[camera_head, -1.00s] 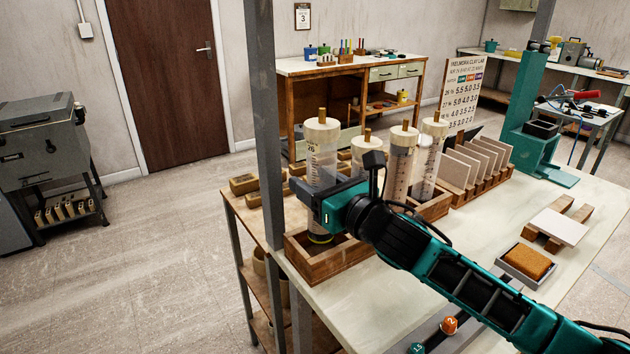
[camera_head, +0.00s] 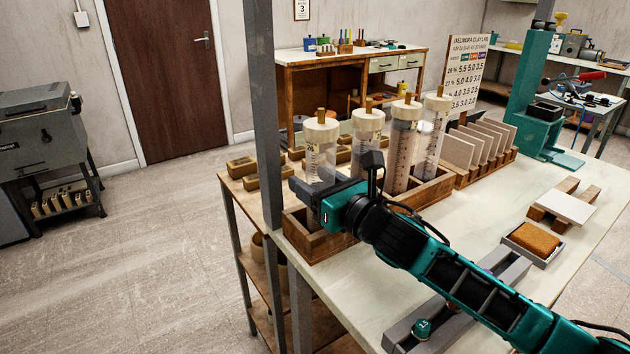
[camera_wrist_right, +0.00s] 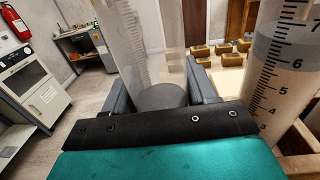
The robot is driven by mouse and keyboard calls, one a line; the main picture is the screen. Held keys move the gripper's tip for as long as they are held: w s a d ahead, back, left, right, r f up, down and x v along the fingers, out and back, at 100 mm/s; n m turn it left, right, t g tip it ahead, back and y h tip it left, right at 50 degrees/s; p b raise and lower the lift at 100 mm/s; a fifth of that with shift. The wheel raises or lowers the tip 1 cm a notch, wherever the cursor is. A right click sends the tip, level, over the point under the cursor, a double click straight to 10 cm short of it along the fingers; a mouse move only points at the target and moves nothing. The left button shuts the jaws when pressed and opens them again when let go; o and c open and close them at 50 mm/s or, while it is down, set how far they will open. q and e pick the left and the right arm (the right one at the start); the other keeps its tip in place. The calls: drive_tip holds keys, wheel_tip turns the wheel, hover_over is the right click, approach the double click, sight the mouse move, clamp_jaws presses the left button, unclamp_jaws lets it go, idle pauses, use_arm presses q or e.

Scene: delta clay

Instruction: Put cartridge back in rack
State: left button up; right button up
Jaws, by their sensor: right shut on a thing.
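My right gripper (camera_head: 316,184) is shut on a clear cylindrical cartridge (camera_head: 321,153) with a cream cap and brown peg. It stands upright at the front left end of the wooden rack (camera_head: 325,246), its lower end hidden behind the gripper and the rack wall. I cannot tell if it touches the rack floor. In the right wrist view the clear tube (camera_wrist_right: 140,45) stands between the two dark fingers, with grey material low in it. Three similar cartridges (camera_head: 405,135) stand in the rack behind it. My left gripper is not in view.
A slatted holder with upright boards (camera_head: 480,150) stands behind the rack. A sponge in a tray (camera_head: 534,240) and a white tile on wooden blocks (camera_head: 563,207) lie to the right. A grey post (camera_head: 263,120) rises at the left. Small wooden blocks (camera_head: 245,166) lie left of the rack.

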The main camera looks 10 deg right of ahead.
idle(0.3)
drive_tip(key=o, duration=1.4)
drive_tip(key=shift+f, duration=0.1)
drive_tip(key=shift+c, duration=0.2)
drive_tip(key=v, duration=1.3)
drive_tip(key=shift+b, duration=0.45)
